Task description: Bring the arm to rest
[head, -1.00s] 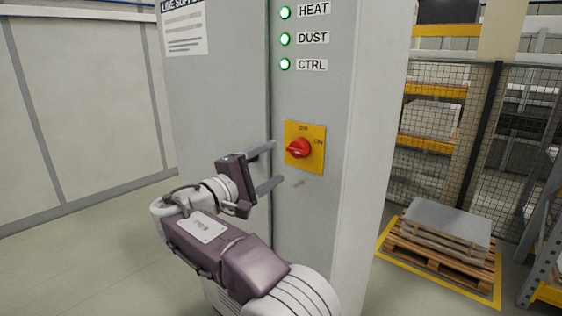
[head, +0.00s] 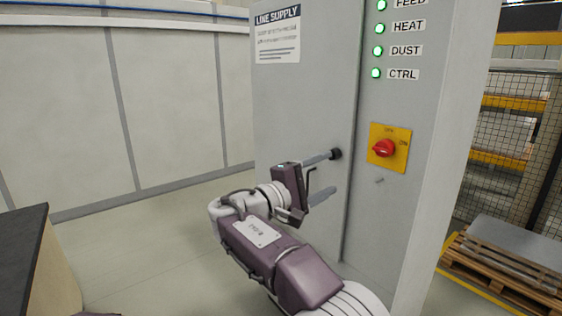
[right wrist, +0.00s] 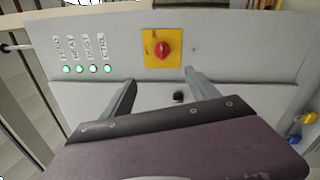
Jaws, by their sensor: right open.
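My right gripper (head: 333,172) is open and empty in front of the grey cabinet (head: 300,115), left of and a little below the red rotary switch (head: 384,148) on its yellow plate. The fingers are clear of the switch. In the right wrist view the two fingers (right wrist: 160,90) are spread apart, with the red switch (right wrist: 163,49) beyond them. A black knob (right wrist: 178,97) on the cabinet shows between the fingers; in the head view it appears by the upper fingertip (head: 337,153). My left gripper is not in view.
Green lamps (head: 377,50) glow beside the labels on the cabinet. A pallet with grey sheets (head: 510,250) stands at right by a mesh fence (head: 500,165). A dark-topped bench (head: 22,245) is at lower left. Floor between bench and cabinet is clear.

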